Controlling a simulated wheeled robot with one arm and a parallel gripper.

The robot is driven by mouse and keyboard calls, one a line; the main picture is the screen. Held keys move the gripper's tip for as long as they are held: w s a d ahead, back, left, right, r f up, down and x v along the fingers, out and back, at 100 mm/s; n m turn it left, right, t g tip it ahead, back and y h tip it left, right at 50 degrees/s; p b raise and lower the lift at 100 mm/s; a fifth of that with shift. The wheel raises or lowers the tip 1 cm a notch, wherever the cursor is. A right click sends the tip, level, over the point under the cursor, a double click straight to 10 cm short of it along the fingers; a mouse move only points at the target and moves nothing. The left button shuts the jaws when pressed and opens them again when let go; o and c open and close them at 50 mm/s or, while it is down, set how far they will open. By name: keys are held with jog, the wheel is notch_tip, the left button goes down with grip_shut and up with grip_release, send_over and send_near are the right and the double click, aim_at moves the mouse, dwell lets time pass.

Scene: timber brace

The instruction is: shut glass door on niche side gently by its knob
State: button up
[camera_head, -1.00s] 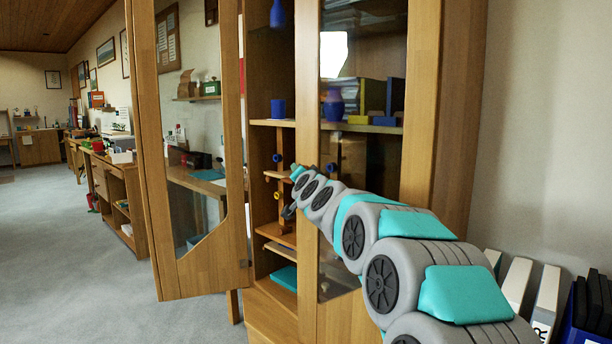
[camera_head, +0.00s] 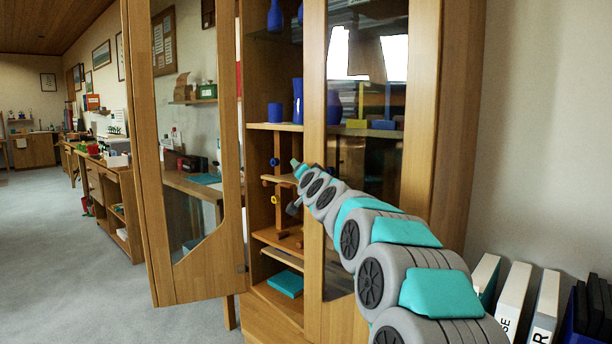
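A tall wood-framed glass door (camera_head: 229,130) stands swung open on the left of the cabinet. A small dark spot, perhaps its knob, shows low on its right edge (camera_head: 241,268). A second glass door (camera_head: 314,120) covers the right part of the cabinet; I cannot tell if it is fully shut. I cannot tell which door is on the niche side. My arm reaches from the lower right across the second door to its left edge.
The open cabinet (camera_head: 272,127) holds a blue cup (camera_head: 275,112), vases, and a teal box (camera_head: 286,284) on its shelves. The grey floor (camera_head: 70,270) at left is clear.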

jog(key=o, duration=0.4)
jog(key=shift+a, duration=0.2)
jog(key=shift+d+f, duration=0.1)
jog(key=shift+f, duration=0.05)
jog(key=shift+d+f, duration=0.2)
jog(key=shift+s, duration=0.1)
jog(key=shift+s+d+b, duration=0.2)
jog(key=shift+s+b, duration=0.25)
jog(key=shift+s, duration=1.45)
jog(key=shift+s+d+b, duration=0.2)
jog(key=shift+s+b, duration=0.2)
jog(key=shift+s, duration=1.45)
